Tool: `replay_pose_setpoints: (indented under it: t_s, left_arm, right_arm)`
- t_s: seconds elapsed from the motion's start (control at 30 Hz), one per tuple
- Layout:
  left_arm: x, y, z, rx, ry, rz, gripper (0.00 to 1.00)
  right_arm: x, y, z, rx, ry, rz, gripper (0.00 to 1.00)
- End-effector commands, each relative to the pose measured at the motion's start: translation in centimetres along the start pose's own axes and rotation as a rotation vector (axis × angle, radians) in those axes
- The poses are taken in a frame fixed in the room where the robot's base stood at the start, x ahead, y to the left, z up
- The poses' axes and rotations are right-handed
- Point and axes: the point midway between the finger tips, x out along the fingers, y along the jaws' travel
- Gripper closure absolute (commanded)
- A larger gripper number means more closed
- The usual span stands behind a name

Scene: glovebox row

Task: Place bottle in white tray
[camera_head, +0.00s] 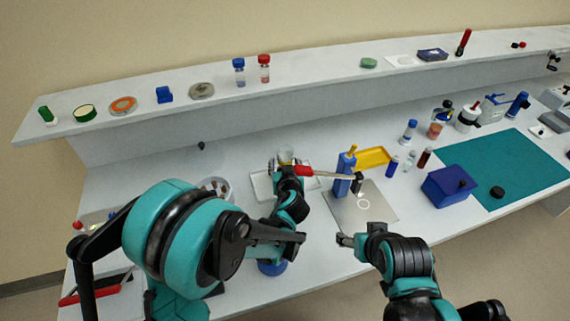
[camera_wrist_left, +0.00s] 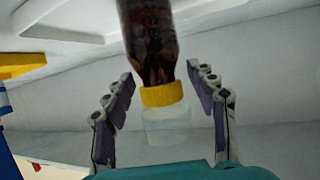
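A dark brown bottle (camera_wrist_left: 150,45) with a yellow cap (camera_wrist_left: 162,94) shows in the left wrist view, where the picture looks upside down. Its base is cut off by the frame edge. My left gripper (camera_wrist_left: 158,73) is open, with a finger on each side of the cap and visible gaps to both. In the head view my left gripper (camera_head: 285,170) is over the white tray (camera_head: 260,187) and hides the bottle. Whether the bottle rests in the tray cannot be told. My right gripper (camera_head: 347,240) is near the metal plate; its opening is unclear.
A clear vessel (camera_head: 285,156) stands behind my left gripper. A red-handled tool (camera_head: 303,170) reaches right toward a blue holder (camera_head: 342,185). A yellow tray (camera_head: 374,157), small bottles and a blue box (camera_head: 446,190) are further right.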

Motion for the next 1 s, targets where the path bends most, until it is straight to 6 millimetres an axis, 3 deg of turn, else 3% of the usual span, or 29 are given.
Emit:
replay_pose_setpoints:
  t_s: [0.2, 0.33, 0.7, 1.0]
  left_arm:
    - [-0.1, 0.0, -0.1, 0.0, 0.0, 0.0, 0.43]
    - [-1.2, 0.0, -0.1, 0.001, 0.0, 0.001, 0.43]
    - [-8.9, 0.1, -0.2, 0.001, 0.0, 0.003, 0.43]
    - [-12.0, 0.0, -0.1, 0.001, 0.0, 0.0, 0.43]
  right_arm:
    - [-0.1, 0.0, 0.0, 0.0, 0.0, 0.0, 0.33]
    - [-0.3, 0.0, -0.2, 0.0, 0.0, 0.0, 0.33]
    - [-2.0, 0.0, -1.4, 0.0, 0.0, 0.0, 0.33]
    - [-2.5, 0.0, -1.8, 0.0, 0.0, 0.0, 0.33]
